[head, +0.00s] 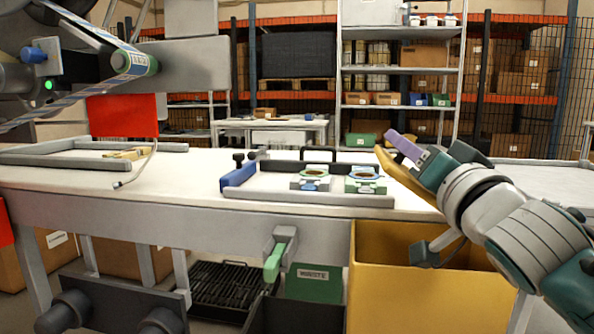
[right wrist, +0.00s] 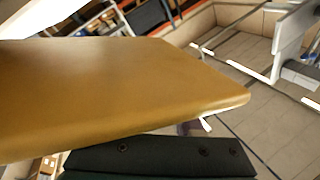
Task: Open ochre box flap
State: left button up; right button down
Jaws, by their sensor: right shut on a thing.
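The ochre box (head: 400,285) stands in front of the table's right part. Its flap (head: 398,175) is raised and tilted, its upper end leaning left above the table top. My right gripper (head: 414,162) is shut on the flap, with its arm coming in from the right. In the right wrist view the flap (right wrist: 120,90) fills much of the picture as a broad ochre panel just above my dark gripper body. The gripper's far side and the box's inside are mostly hidden. My left gripper is not in view.
The white table (head: 200,188) holds a grey-edged fixture with two green-and-white reel holders (head: 366,181) left of the flap. A green bin marked waste (head: 313,283) and a green-handled lever (head: 278,255) are left of the box. Shelves (head: 400,70) stand behind.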

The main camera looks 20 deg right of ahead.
jog(key=s+d+r+m+h+p, duration=0.3)
jog(key=s+d+m, duration=0.1)
jog(key=d+m, duration=0.3)
jog(key=s+d+r+m+h+p, duration=0.3)
jog(key=s+d+r+m+h, duration=0.1)
jog(key=d+m, duration=0.3)
jog(key=shift+s+m, duration=0.3)
jog(key=shift+s, duration=0.05)
jog(key=shift+d, duration=0.1)
jog(key=c, duration=0.6)
grip_release()
jog(key=shift+f, duration=0.1)
jog(key=v, duration=1)
jog(key=shift+p, duration=0.45)
